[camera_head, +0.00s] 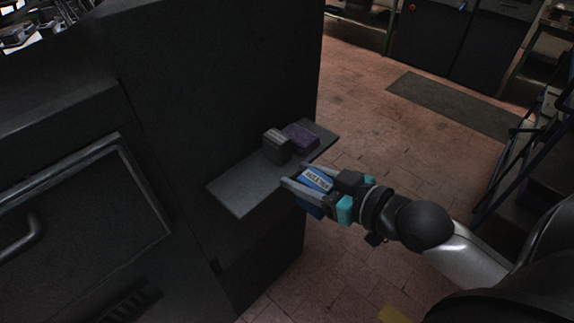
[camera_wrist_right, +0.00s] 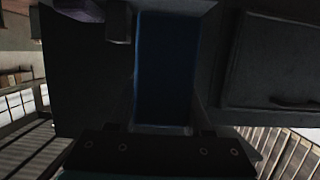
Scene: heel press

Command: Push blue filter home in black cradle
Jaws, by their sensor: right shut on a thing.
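The blue filter (camera_head: 315,183) is a blue block with a pale printed label on top. My right gripper (camera_head: 297,177) is shut on it, with one finger along each side. It is held at the right front of a grey shelf (camera_head: 236,192); I cannot tell whether it touches the shelf. In the right wrist view the blue filter (camera_wrist_right: 166,70) is a dark blue face between the fingers. I cannot make out a black cradle for certain; it may be hidden or lost in the dark. My left gripper is not in view.
A dark grey block (camera_head: 277,146) and a purple block (camera_head: 300,136) stand side by side on the back of the shelf. A tall dark cabinet (camera_head: 220,80) rises behind and left of it. Tiled floor (camera_head: 365,145) lies open to the right.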

